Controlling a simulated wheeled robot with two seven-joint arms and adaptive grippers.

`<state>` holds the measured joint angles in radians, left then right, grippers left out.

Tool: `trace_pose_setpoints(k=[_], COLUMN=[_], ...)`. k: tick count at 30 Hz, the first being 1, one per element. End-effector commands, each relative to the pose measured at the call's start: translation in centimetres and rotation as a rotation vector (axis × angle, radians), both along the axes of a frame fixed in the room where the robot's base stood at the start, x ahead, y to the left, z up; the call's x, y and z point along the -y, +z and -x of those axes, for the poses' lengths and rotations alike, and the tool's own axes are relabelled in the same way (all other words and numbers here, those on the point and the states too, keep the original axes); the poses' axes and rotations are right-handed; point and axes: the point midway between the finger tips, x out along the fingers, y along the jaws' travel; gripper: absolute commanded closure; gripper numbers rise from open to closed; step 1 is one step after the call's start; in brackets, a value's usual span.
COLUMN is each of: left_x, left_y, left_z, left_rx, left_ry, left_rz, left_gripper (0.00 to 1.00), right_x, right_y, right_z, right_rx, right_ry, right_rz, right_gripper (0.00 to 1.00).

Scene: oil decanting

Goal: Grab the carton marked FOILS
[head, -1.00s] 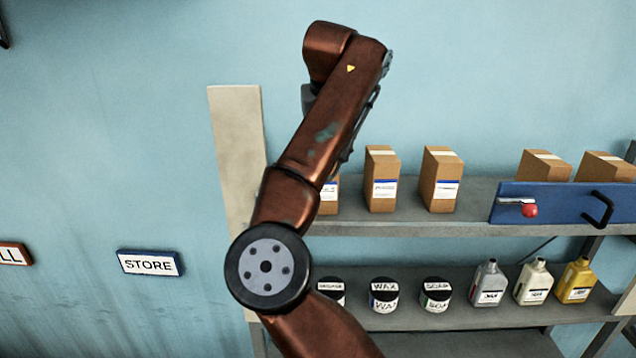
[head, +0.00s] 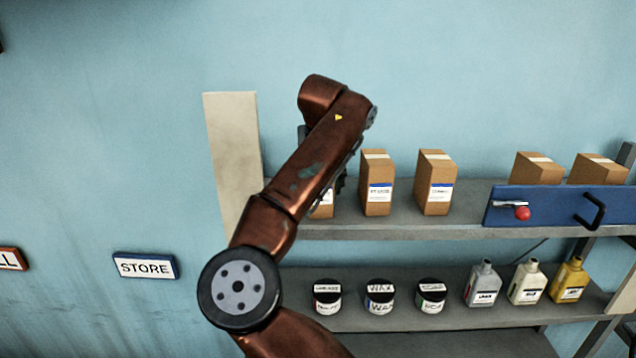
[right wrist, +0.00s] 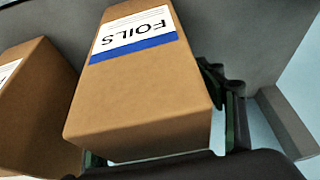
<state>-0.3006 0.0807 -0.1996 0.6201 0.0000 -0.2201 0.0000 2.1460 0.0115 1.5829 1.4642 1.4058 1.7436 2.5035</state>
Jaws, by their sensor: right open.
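The FOILS carton (right wrist: 143,95) is a brown box with a white and blue label, upside down in the right wrist view. My right gripper (right wrist: 160,138) is open, its dark fingers at either side of this carton's near end. I cannot tell whether they touch it. In the head view, the leftmost carton (head: 322,211) on the upper shelf appears to be this one, mostly hidden behind my right arm, its label unreadable there. The arm also hides most of the right gripper. My left gripper is not in view.
Another carton (right wrist: 38,105) stands close beside it. Further along the upper shelf (head: 400,226) are more cartons (head: 435,185) and a blue panel (head: 545,206) with a handle. Tins (head: 380,298) and bottles (head: 528,284) stand below. A pale upright (head: 232,150) is at the left end.

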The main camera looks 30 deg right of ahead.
Motion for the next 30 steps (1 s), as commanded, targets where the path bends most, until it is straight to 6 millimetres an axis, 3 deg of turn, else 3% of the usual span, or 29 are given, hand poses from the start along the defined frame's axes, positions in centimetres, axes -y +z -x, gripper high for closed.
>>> trace_pose_setpoints(k=[3,26,30], left_x=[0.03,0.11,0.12], left_y=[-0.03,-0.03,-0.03], left_z=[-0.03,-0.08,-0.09], left_rx=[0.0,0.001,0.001], left_ry=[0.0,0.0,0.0], left_rz=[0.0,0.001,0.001], left_gripper=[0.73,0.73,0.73], right_x=[0.0,0.02,0.02], right_y=[0.0,0.03,0.1], right_z=[0.0,0.01,0.01], right_rx=[0.0,0.0,0.001], right_ry=[0.0,0.0,0.0], right_rz=[0.0,0.0,0.0], right_gripper=[0.38,0.9,0.91])
